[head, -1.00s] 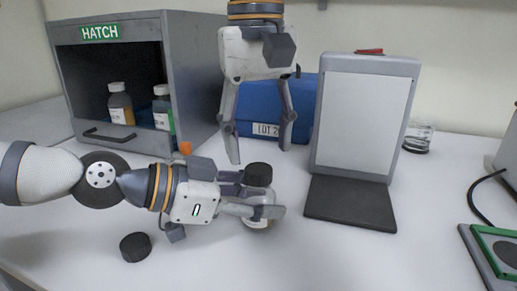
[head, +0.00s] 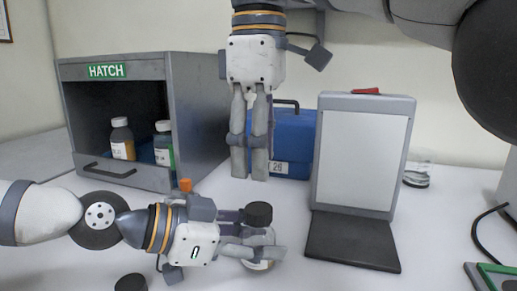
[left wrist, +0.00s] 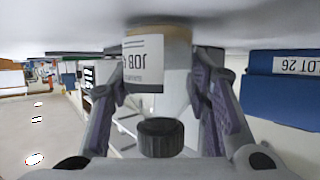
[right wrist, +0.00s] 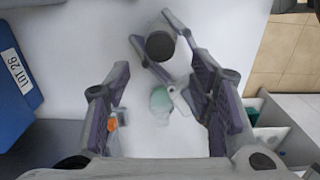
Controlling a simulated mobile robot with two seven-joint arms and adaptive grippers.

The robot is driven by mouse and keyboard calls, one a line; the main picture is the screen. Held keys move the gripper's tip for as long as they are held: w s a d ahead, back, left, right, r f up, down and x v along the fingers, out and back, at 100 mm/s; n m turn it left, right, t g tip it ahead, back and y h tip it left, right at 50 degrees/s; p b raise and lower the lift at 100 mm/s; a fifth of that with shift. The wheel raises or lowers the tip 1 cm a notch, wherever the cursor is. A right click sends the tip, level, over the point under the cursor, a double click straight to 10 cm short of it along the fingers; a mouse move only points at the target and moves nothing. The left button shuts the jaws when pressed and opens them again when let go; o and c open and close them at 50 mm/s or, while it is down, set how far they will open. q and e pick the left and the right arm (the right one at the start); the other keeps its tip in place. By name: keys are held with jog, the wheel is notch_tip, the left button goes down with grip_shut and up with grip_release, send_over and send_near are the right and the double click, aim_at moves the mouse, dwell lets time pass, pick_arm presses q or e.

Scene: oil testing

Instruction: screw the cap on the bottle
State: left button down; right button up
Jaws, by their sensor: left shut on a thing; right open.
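My left gripper (head: 262,236) is shut around a clear bottle (head: 262,262) with a white label, which also shows inverted in the left wrist view (left wrist: 144,62). A black ribbed cap (head: 258,214) sits at the bottle's mouth. It also shows in the left wrist view (left wrist: 160,138) and from above in the right wrist view (right wrist: 160,45). I cannot tell how tightly it sits. My right gripper (head: 249,178) points down, empty, above and behind the cap. Its fingers look close together from the head, but are spread apart in the right wrist view (right wrist: 165,110).
A second black cap (head: 131,283) lies at the front left. A grey hatch cabinet (head: 205,115) holds two capped bottles. A blue box (head: 294,140) stands behind. A white panel (head: 362,155) with a dark base (head: 352,240) stands right of the bottle.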

aim_at(259, 208)
jog(key=shift+f, duration=4.05)
grip_shut()
jog(key=m, duration=0.5)
jog(key=shift+o, duration=0.7)
grip_release()
notch_tip(259, 208, up, 8)
jog(key=shift+f, duration=0.25)
